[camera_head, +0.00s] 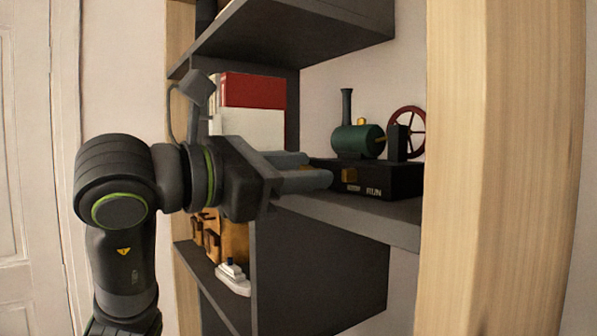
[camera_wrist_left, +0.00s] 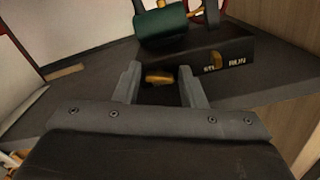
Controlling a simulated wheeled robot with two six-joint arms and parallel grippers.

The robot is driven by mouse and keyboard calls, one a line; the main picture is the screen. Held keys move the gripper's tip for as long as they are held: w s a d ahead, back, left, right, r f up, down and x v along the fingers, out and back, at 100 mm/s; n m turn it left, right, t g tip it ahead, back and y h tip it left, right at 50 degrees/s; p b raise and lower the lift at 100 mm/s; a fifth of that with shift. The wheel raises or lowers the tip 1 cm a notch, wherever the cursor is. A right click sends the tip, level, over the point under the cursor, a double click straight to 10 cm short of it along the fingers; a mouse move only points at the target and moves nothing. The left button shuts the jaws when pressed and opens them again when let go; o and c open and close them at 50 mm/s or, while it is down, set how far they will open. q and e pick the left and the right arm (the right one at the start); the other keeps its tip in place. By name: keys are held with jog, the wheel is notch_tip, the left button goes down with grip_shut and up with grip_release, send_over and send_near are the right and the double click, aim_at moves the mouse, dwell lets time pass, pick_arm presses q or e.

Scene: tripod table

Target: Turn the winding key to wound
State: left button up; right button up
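A toy steam engine with a green boiler (camera_head: 358,141) stands on a black base (camera_head: 385,182) on the grey shelf. A gold winding key (camera_wrist_left: 158,77) sticks out of the base's end facing my left gripper. My left gripper (camera_head: 316,170) reaches in from the left with its fingertips close to that end. In the left wrist view its fingers (camera_wrist_left: 159,72) are open, one on each side of the key, with gaps visible on both sides. In the head view the fingers mostly hide the key. My right gripper is in neither view.
A gold lever (camera_head: 350,175) sits on the base's front beside the "RUN" lettering. A red flywheel (camera_head: 408,133) stands at the right end. Red and white books (camera_head: 252,110) stand behind my arm. A wooden post (camera_head: 500,170) bounds the right. Another shelf board (camera_head: 300,30) hangs above.

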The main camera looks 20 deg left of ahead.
pick_arm(q)
jog(key=shift+o, duration=1)
